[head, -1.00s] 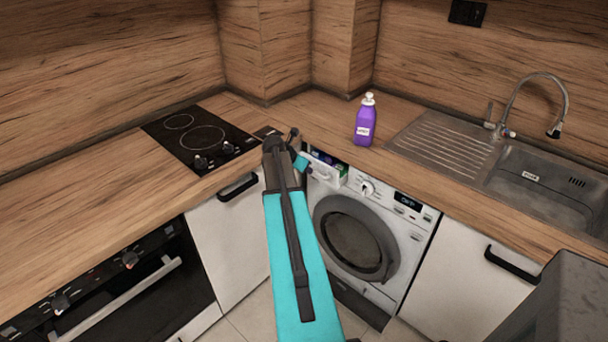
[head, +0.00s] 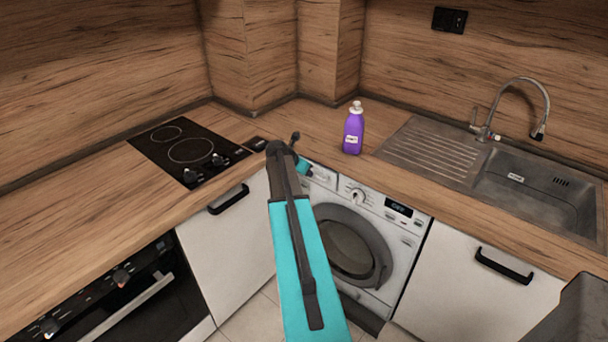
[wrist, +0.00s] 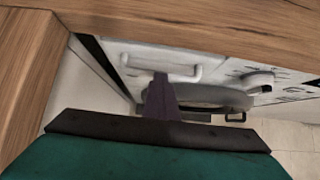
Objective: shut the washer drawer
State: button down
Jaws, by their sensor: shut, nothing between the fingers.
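The white washing machine (head: 352,240) stands under the counter, with its drawer (head: 322,175) at the upper left of its front. The drawer front looks flush or nearly flush with the machine, and no open compartments show. In the wrist view the drawer front (wrist: 140,54) has a pale bar handle (wrist: 185,77). My gripper (wrist: 161,82) is shut and empty, its tip at the lower edge of the handle; I cannot tell whether it touches. In the head view my arm partly hides the drawer's left side.
The wooden counter edge (wrist: 200,28) runs close above the drawer. A purple bottle (head: 353,132) stands on the counter above the machine. The hob (head: 184,150) is to the left and the sink (head: 540,195) to the right. Cabinet handles stick out on both sides.

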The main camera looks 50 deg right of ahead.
jog(key=a+f+b+v, duration=0.1)
jog(key=v, duration=1.2)
jog(key=shift+a+f, duration=0.2)
jog(key=shift+a, duration=0.25)
